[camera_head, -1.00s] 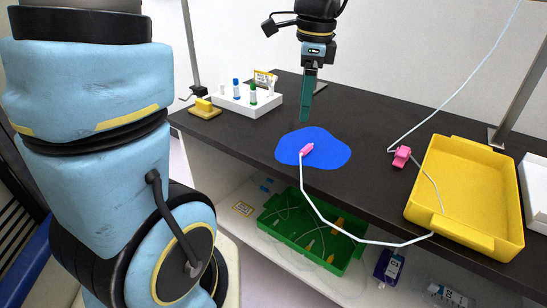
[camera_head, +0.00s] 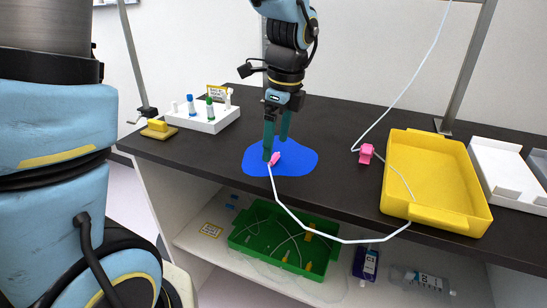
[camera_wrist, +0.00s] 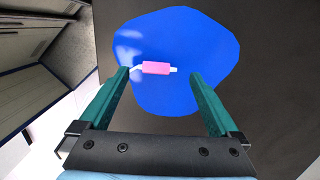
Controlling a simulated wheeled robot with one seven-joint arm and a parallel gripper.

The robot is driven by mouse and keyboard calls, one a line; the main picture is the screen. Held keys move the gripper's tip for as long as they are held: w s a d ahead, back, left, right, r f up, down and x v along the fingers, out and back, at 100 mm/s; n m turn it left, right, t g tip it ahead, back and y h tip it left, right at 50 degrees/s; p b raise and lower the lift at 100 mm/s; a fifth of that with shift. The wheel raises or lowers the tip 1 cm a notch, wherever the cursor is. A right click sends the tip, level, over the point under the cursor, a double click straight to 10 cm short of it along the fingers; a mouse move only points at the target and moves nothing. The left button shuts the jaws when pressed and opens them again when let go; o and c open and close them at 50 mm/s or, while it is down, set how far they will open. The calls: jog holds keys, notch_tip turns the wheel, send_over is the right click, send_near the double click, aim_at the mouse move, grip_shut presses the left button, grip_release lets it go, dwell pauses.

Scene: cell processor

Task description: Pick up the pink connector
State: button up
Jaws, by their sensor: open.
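The pink connector (camera_head: 275,158) lies on a blue patch (camera_head: 300,163) on the dark bench top, with a white cable running from it. In the wrist view the connector (camera_wrist: 157,68) lies between and a little beyond the tips of my green fingers, with a white tip at its right end. My gripper (camera_head: 276,148) is open and points down over the patch; it also shows in the wrist view (camera_wrist: 158,75). One finger stands close to the connector in the head view; I cannot tell if they touch. A second pink piece (camera_head: 366,153) lies further right, by the yellow tray.
A yellow tray (camera_head: 440,218) stands at the right, with white trays (camera_head: 510,172) beyond it. A white rack (camera_head: 205,123) with vials and a yellow block (camera_head: 158,130) are at the left. A green bin (camera_head: 240,240) sits on the shelf below.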

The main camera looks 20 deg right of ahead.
aim_at(276, 155)
jog(key=shift+w+f, duration=0.1)
jog(key=shift+f, duration=1.2)
jog(key=c, duration=1.4)
notch_tip(276, 155, up, 10)
jog(key=o, duration=0.7)
grip_shut()
